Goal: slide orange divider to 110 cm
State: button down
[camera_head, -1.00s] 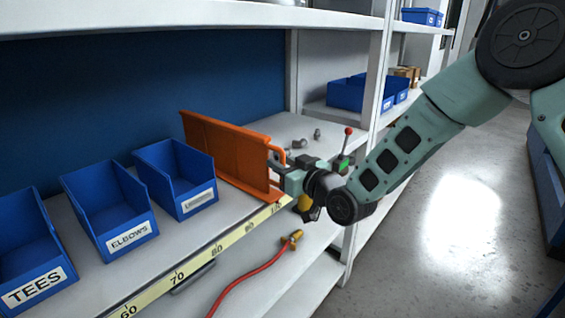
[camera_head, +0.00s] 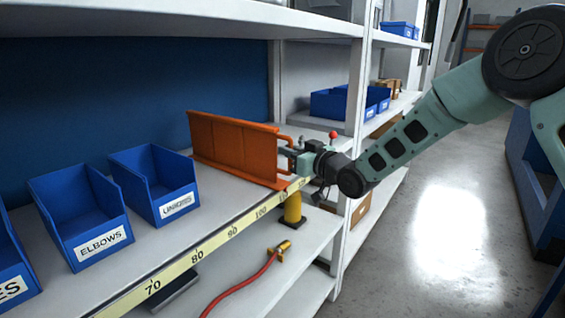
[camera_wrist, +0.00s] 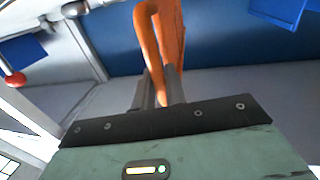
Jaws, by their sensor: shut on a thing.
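The orange divider (camera_head: 230,145) stands upright across the shelf in the head view, to the right of the UNIONS bin with a gap between them. Its front foot is at the yellow scale (camera_head: 232,232), just past the 100 mark and close to a partly hidden mark that looks like 110. My gripper (camera_head: 292,153) is shut on the divider's front handle. In the wrist view the orange handle (camera_wrist: 150,40) runs down between the two fingers of my gripper (camera_wrist: 157,88). The exact scale reading at the divider is too small to tell.
Blue bins labelled ELBOWS (camera_head: 80,215) and UNIONS (camera_head: 155,183) stand left of the divider. A white shelf upright (camera_head: 357,85) is to the right, with a red-knobbed lever (camera_head: 333,135) near my gripper. A red hose (camera_head: 245,284) lies on the lower shelf.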

jog(key=c, duration=1.5)
grip_release()
jog(key=shift+c, duration=0.2)
jog(key=b+v, duration=0.5)
jog(key=v, duration=1.2)
jog(key=shift+s, duration=0.25)
jog(key=shift+d, duration=0.15)
